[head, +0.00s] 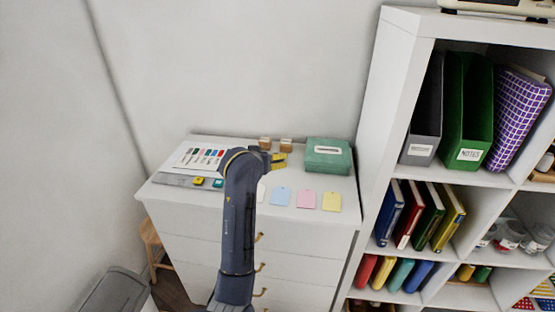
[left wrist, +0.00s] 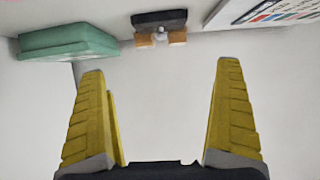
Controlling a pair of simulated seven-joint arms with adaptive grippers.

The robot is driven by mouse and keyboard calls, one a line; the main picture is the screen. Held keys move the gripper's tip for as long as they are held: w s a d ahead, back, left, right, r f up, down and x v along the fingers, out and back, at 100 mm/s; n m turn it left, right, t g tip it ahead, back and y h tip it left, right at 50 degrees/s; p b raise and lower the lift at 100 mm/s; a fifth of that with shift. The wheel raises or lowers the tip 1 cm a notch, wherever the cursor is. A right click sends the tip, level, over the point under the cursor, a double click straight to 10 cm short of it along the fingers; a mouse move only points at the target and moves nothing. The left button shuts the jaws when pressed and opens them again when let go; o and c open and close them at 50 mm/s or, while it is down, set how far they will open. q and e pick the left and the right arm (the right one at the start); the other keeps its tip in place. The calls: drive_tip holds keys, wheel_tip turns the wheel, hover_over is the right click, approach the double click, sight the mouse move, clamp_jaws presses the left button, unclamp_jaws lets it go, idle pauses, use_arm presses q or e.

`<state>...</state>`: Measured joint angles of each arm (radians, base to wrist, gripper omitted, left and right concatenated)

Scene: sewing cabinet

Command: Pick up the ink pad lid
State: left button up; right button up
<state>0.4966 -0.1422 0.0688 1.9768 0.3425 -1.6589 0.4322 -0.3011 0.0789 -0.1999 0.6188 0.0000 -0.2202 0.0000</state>
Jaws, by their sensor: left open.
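A flat dark rectangular piece (left wrist: 158,18), which looks like the ink pad lid, shows at the top middle of the left wrist view. In the head view I cannot make it out; my left arm and gripper cover that spot. Two small wooden blocks (left wrist: 177,38) show right beside it, and they stand at the back of the cabinet top in the head view (head: 265,143). My left gripper (head: 281,160) is open and empty, its yellow fingers (left wrist: 160,70) apart, with the dark piece beyond the tips and between their lines. My right gripper is not in view.
A green box (head: 328,156) stands right of the gripper on the white cabinet (head: 175,200). A colour chart (head: 201,157) and small coloured pads (head: 197,181) lie left. Pastel tags (head: 305,200) lie in front. A tall white shelf (head: 390,75) stands at right.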

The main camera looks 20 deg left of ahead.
use_arm(q)
drive_tip(key=shift+x, duration=7.9)
drive_tip(key=shift+a, duration=0.2)
drive_tip(key=shift+s+f, duration=0.1)
drive_tip(key=shift+f, duration=0.1)
clamp_jaws()
